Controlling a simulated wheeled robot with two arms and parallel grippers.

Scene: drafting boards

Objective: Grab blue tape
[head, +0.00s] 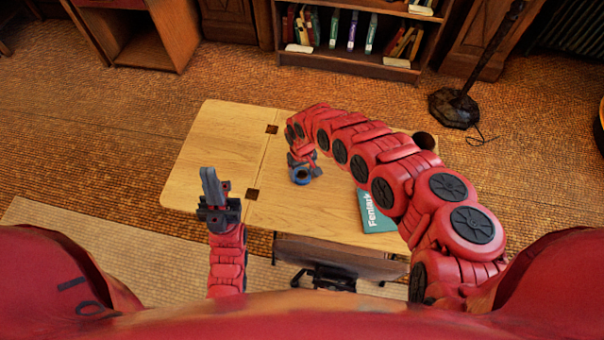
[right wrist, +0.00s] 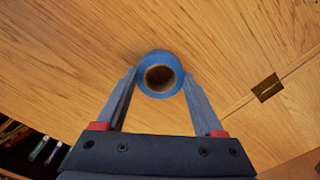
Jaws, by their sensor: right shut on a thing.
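The blue tape (head: 300,178) is a small blue roll with a brown core, over the middle of the wooden table (head: 225,150). In the right wrist view the blue tape (right wrist: 160,56) sits between the fingertips of my right gripper (right wrist: 160,80), which is shut on it. In the head view my right gripper (head: 302,165) reaches the tape from behind, with its fingers partly hidden. I cannot tell whether the tape touches the tabletop. My left gripper (head: 213,188) is near the table's front left edge, away from the tape; its finger gap is not clear.
A teal book (head: 376,214) lies on the table's right part, partly under my right arm. A dark round thing (head: 424,140) is at the far right corner. A chair (head: 335,258) stands at the front edge. The table's left part is clear.

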